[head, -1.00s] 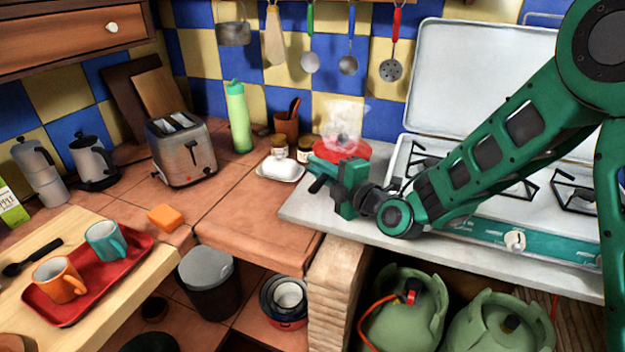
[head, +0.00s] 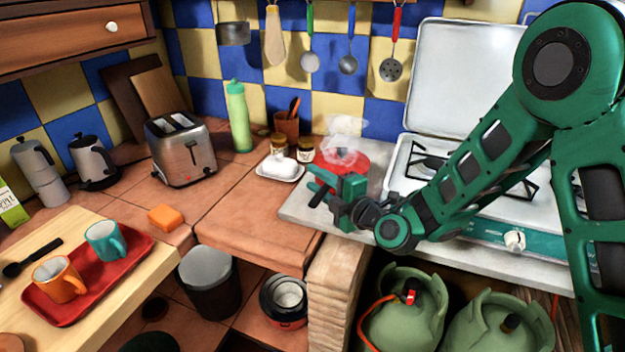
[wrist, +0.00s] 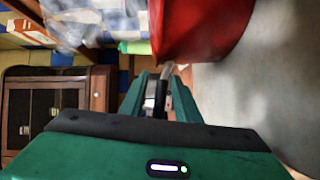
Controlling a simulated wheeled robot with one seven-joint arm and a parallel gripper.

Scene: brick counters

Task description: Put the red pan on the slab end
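The red pan (head: 357,162) is over the grey slab end (head: 298,207), left of the stove, with a see-through, whitish lid or steam above it. I cannot tell whether its base touches the slab. My gripper (head: 318,183) is at the pan's near side, shut on its dark handle, part of which shows below the fingers. In the wrist view the pan (wrist: 205,28) is just beyond my fingertips, and the handle lies between the fingers (wrist: 163,92).
A white butter dish (head: 281,170) and two jars stand close left of the pan. The white stove (head: 410,185) with its raised lid is to the right. Green gas bottles (head: 400,310) stand below. Utensils hang behind.

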